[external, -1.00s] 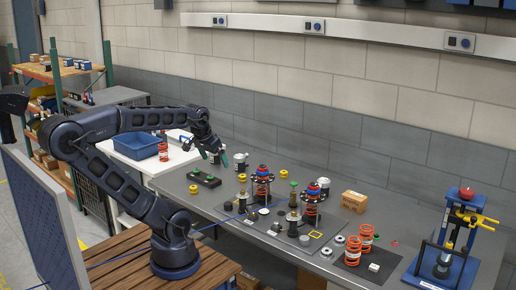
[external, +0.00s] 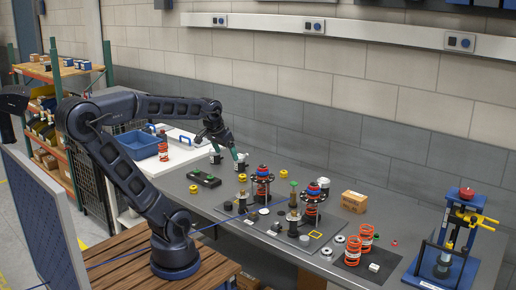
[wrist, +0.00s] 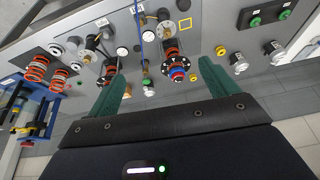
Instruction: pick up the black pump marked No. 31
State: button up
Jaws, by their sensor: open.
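Small pumps with silver and dark bodies stand toward the back of the grey bench. One pump (external: 241,163) is just right of my gripper and another pump (external: 215,157) is to its left. In the wrist view, two such pumps (wrist: 238,62) (wrist: 273,49) show right of the right finger. I cannot read any number on them, so I cannot tell which is No. 31. My gripper (external: 224,152) is above the back of the bench, with its green fingers pointing down. In the wrist view my gripper (wrist: 162,72) is open, with nothing between its fingers.
A black plate with green buttons (external: 204,180) lies at the bench's left. Spring assemblies (external: 262,182) stand mid-bench, with a cardboard box (external: 354,201) behind. Red springs (external: 353,250) and a blue press (external: 447,240) are at the right. The tiled wall is behind.

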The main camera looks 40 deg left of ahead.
jog(key=w+d+m, duration=0.1)
jog(key=w+d, duration=0.2)
jog(key=w, duration=0.9)
jog(key=m+h, duration=0.2)
jog(key=m, duration=0.2)
send_over(320, 180)
jog(key=s, duration=0.2)
notch_tip(320, 180, down, 21)
jog(key=shift+g, duration=0.4)
jog(key=x, duration=0.5)
jog(key=shift+w+a+f, duration=0.1)
jog(key=shift+a+f, duration=0.05)
jog(key=shift+a, duration=0.2)
jog(key=shift+w+x, duration=0.2)
jog(key=shift+x, duration=2.45)
jog(key=shift+a, duration=0.1)
jog(key=c, duration=1.3)
jog(key=shift+c, duration=0.9)
